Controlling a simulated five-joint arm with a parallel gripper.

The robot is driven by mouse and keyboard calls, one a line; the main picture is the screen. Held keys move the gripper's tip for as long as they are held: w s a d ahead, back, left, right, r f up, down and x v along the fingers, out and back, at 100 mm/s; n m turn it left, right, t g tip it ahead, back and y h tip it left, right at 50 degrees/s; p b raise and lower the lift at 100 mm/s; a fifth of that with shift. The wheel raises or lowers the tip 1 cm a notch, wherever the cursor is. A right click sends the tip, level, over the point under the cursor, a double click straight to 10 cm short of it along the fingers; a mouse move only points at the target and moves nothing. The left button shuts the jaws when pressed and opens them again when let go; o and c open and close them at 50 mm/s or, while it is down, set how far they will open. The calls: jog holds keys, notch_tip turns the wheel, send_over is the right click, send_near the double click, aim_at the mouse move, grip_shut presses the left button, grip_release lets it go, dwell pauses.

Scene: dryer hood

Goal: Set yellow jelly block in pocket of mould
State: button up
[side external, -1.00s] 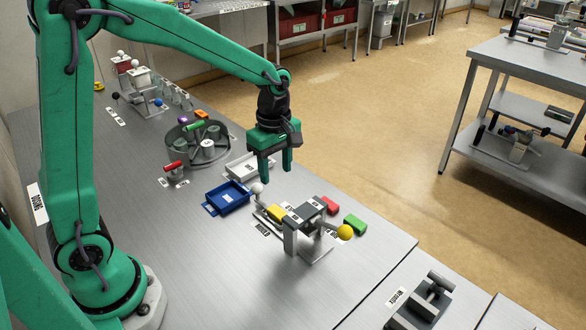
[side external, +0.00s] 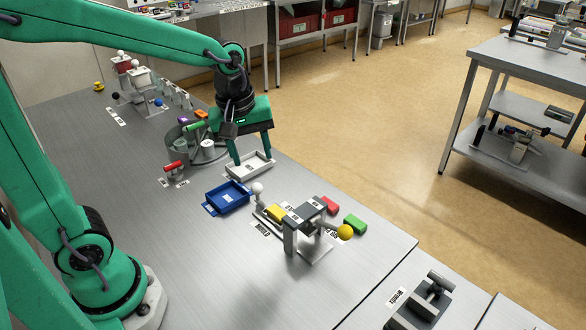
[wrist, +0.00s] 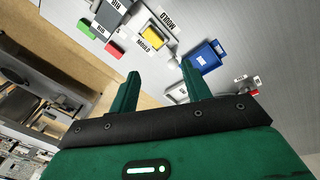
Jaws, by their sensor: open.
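The yellow jelly block (side external: 277,212) lies low in the metal mould fixture (side external: 308,246), beside its dark crosspiece (side external: 312,207). It also shows in the wrist view (wrist: 153,38), framed by pale metal and next to a MOULD label. It appears to sit in the pocket, but I cannot tell whether it is fully seated. My gripper (side external: 254,158) is open and empty, pointing down over the white tray (side external: 262,172), up and left of the mould in the side view. In the wrist view its two fingers (wrist: 159,82) stand apart with nothing between them.
A blue tray (side external: 228,198) stands left of the mould. Red (side external: 330,205) and green (side external: 355,223) blocks lie to its right. A round carousel (side external: 183,158) stands behind. The mould's levers carry white (side external: 257,188) and yellow (side external: 345,232) balls.

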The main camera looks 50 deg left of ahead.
jog(key=s+r+m+t, duration=0.3)
jog(key=s+r+m, duration=0.1)
jog(key=s+m, duration=0.7)
jog(key=shift+s+a+m+t, duration=0.2)
jog(key=shift+a+m+t, duration=0.1)
jog(key=shift+a, duration=0.1)
